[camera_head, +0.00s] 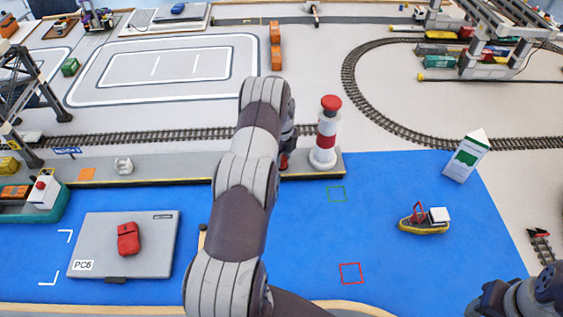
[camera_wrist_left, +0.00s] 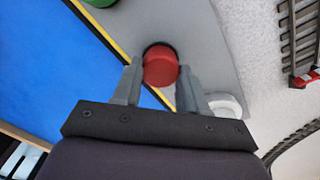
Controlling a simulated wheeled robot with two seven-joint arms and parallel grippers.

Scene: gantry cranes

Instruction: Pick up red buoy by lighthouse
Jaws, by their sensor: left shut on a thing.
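The red buoy (camera_wrist_left: 160,66) shows in the left wrist view as a round red top between the two grey fingers of my left gripper (camera_wrist_left: 158,72), which is shut on it. In the head view my left gripper (camera_head: 287,150) is mostly hidden behind my arm, and a small red part of the buoy (camera_head: 284,161) shows beneath it, on the grey quay. The red-and-white striped lighthouse (camera_head: 326,138) stands upright just to the right of the gripper. My right arm shows at the lower right corner, but its fingers do not show.
The grey quay (camera_head: 190,164) has a yellow and black edge along the blue water. A green object (camera_wrist_left: 100,2) is cut off at the top of the wrist view. A small boat (camera_head: 424,221) and a white-and-green block (camera_head: 466,156) stand right. A grey PC6 box (camera_head: 160,240) lies left.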

